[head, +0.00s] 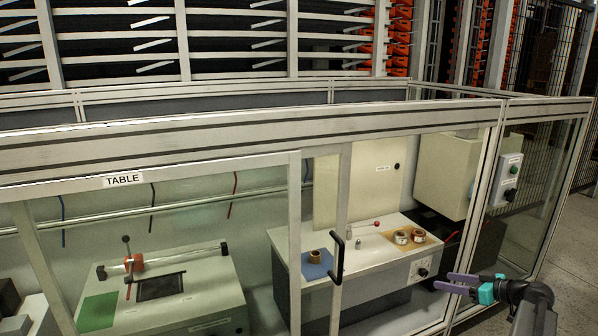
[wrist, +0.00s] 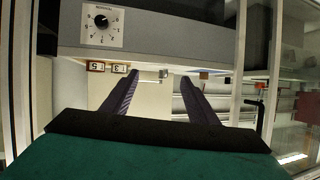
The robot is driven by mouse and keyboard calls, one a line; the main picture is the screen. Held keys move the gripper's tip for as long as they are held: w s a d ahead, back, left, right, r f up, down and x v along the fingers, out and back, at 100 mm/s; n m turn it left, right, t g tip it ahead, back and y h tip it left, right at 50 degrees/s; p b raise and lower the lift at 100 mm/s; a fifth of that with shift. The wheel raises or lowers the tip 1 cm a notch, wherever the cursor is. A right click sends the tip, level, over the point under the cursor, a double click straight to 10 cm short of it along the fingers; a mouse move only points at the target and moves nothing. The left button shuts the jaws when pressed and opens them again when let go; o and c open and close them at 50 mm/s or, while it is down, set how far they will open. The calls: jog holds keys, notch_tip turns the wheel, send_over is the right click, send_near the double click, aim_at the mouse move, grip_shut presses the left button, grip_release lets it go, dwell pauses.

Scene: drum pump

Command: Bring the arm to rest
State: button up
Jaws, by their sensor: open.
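My gripper (head: 445,282) is at the lower right of the head view, in front of the glass enclosure. Its two purple fingers are apart with nothing seen between them, and they point left toward the panes. In the wrist view my gripper (wrist: 159,79) also shows open and empty. My forearm reaches in from the bottom right corner of the head view. Whether the fingertips touch the glass or frame cannot be told.
A framed glass enclosure with a black door handle (head: 338,256) fills the head view. Bare floor (head: 562,250) lies at right.

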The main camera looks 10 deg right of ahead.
jog(key=w+a+f+n+g+y+p, duration=0.1)
jog(key=w+a+f+g+y+p, duration=0.2)
jog(key=a, duration=0.9)
jog(key=w+a+f+n+g+p, duration=0.15)
jog(key=a+f+p, duration=0.3)
jog(key=a, duration=0.75)
jog(key=s+a+f+g+p, duration=0.3)
jog(key=a+f, duration=0.1)
jog(key=a, duration=0.5)
jog(key=s+a+f+g+p, duration=0.2)
jog(key=s+a+f, duration=0.15)
jog(key=a, duration=0.65)
jog(key=s+a+f+g+h+p, duration=0.1)
jog(key=s+a+f+g+p, duration=0.25)
jog(key=s+a, duration=0.45)
jog(key=s+a+f+g+h+p, duration=0.1)
jog(key=s+a+f+g+p, duration=0.25)
jog(key=s, duration=0.85)
jog(key=s+d+f+m+g+h+p, duration=0.1)
jog(key=s+d+m+h, duration=0.5)
jog(key=s, duration=0.5)
jog(key=shift+d, duration=0.9)
jog(key=shift+c, duration=0.2)
